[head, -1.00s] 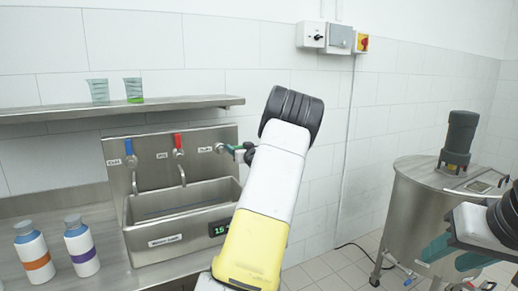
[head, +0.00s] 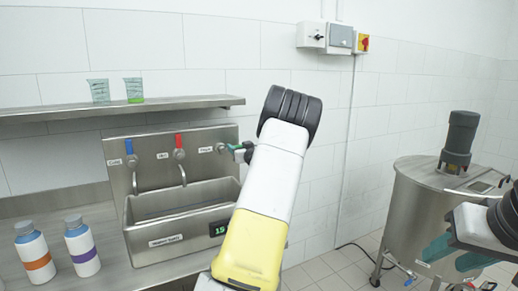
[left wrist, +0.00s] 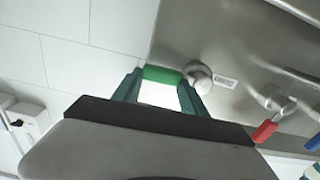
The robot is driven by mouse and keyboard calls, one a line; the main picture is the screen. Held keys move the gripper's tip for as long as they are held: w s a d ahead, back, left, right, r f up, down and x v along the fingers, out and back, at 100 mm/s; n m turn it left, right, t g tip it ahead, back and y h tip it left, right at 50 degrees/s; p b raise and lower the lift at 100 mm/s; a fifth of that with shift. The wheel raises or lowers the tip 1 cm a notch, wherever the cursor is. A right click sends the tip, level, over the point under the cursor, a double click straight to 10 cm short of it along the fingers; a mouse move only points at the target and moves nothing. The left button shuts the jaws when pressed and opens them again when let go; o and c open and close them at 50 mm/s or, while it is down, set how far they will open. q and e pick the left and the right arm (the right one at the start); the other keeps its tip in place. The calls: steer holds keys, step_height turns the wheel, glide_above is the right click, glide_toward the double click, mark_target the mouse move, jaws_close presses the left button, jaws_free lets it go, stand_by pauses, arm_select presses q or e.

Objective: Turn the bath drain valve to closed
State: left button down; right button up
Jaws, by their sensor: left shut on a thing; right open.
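The drain valve sits at the right end of the steel back panel (head: 118,176). Its round hub (head: 221,148) shows in the head view, with the green handle (head: 236,146) pointing right from it, partly hidden by my gripper. In the left wrist view the green handle (left wrist: 162,75) extends left from the grey hub (left wrist: 198,73). My left gripper (left wrist: 160,84) is shut on this handle, one teal finger at each end of it. In the head view my left gripper (head: 246,151) is mostly hidden behind my forearm. My right gripper (head: 452,254) is open and empty at the far right.
Blue (head: 128,147) and red (head: 178,142) taps stand left of the drain valve, above a steel basin (head: 160,243) with a digital display (head: 217,229). Two bottles (head: 82,246) (head: 34,253) stand front left. A shelf (head: 60,115) holds two beakers. A steel tank (head: 415,205) stands right.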

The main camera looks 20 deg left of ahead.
arm_select(q)
steer(key=shift+s+a+r+n, duration=0.8)
steer(key=shift+s+n, duration=0.1)
steer(key=shift+n, duration=2)
steer(key=shift+s+a+r+n, duration=0.8)
steer(key=shift+s+n, duration=0.1)
steer(key=shift+n, duration=2)
steer(key=shift+s+a+r+n, duration=0.7)
steer(key=shift+s+r+n, duration=0.15)
steer(key=shift+n, duration=2.05)
steer(key=shift+s+f, duration=0.1)
steer(key=c, duration=0.9)
jaws_free()
steer(key=shift+v, duration=3.85)
